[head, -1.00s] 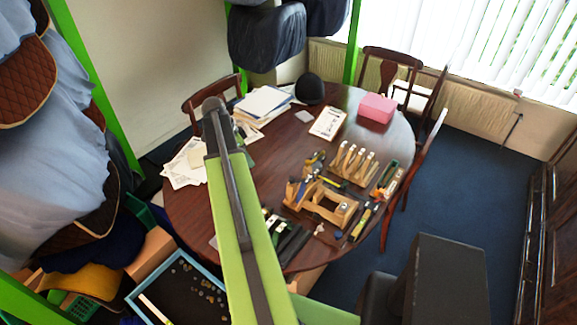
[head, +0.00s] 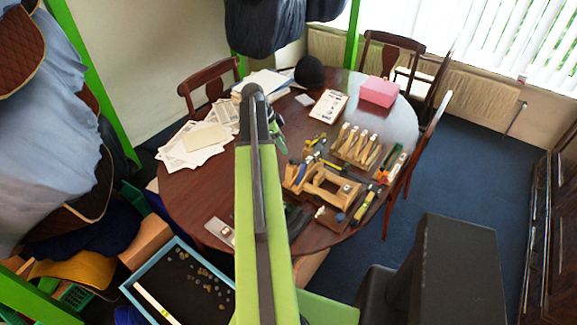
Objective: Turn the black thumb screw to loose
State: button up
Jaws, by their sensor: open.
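I cannot make out the black thumb screw anywhere in the head view. My own green arm with its dark strip rises through the middle of the picture and covers part of the round wooden table (head: 183,207). My gripper does not show; only the dark rounded end of an arm link is visible over the table's far left part. On the table's right half stand a wooden frame (head: 325,198) and a wooden rack of tools (head: 358,147), with several hand tools around them. Their small parts are too small to tell.
Papers (head: 197,146) lie on the table's left side, a pink box (head: 379,92) and a dark rounded object (head: 309,71) at the back. A blue-rimmed tray (head: 134,289) is at lower left. Chairs stand around the table.

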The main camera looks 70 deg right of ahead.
aim_at(291, 159)
jog(key=b+x, duration=0.5)
jog(key=x, duration=0.2)
jog(key=shift+f, duration=0.2)
jog(key=shift+r, duration=0.1)
jog(key=shift+c, duration=0.5)
grip_shut()
